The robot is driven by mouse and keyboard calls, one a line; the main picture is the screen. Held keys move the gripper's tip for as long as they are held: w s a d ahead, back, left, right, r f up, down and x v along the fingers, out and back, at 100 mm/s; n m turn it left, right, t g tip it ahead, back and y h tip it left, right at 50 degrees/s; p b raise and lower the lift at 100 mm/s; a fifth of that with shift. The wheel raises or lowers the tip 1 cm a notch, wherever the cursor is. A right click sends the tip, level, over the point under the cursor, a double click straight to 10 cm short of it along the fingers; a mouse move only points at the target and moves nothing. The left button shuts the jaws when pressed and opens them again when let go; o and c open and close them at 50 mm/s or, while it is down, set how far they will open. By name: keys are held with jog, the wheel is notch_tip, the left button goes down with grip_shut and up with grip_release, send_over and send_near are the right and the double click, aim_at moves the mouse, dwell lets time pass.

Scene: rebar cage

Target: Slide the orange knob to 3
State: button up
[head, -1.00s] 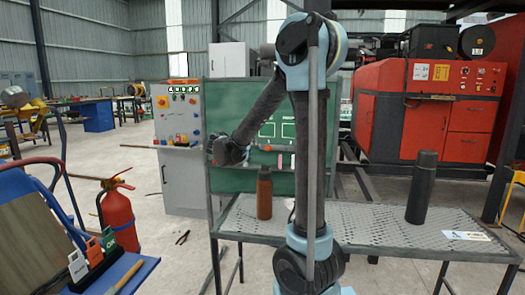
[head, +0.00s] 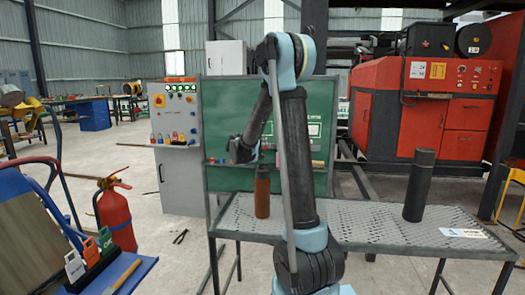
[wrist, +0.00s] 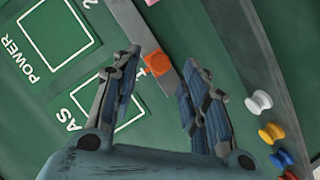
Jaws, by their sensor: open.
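A small orange knob (wrist: 158,64) sits on a grey slide strip (wrist: 126,20) on the green board (wrist: 60,95) in the wrist view. A numeral like a 2 shows beside the strip near the top edge; another mark near the knob is partly hidden by a finger. My gripper (wrist: 162,58) is open, with one finger on each side of the knob. Whether either finger touches it cannot be told. In the head view my gripper (head: 240,150) is in front of the green board (head: 222,100), and the knob is not distinguishable there.
Coloured round pegs, white (wrist: 258,101), yellow (wrist: 271,132) and others, line the board's ledge right of my gripper. A mesh table (head: 350,222) holds a brown bottle (head: 262,192) close below my arm and a dark flask (head: 418,186). A fire extinguisher (head: 116,215) stands left.

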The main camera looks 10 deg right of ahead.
jog(key=shift+x, duration=1.1)
jog(key=shift+s, duration=0.1)
grip_shut()
jog(key=shift+a, duration=0.1)
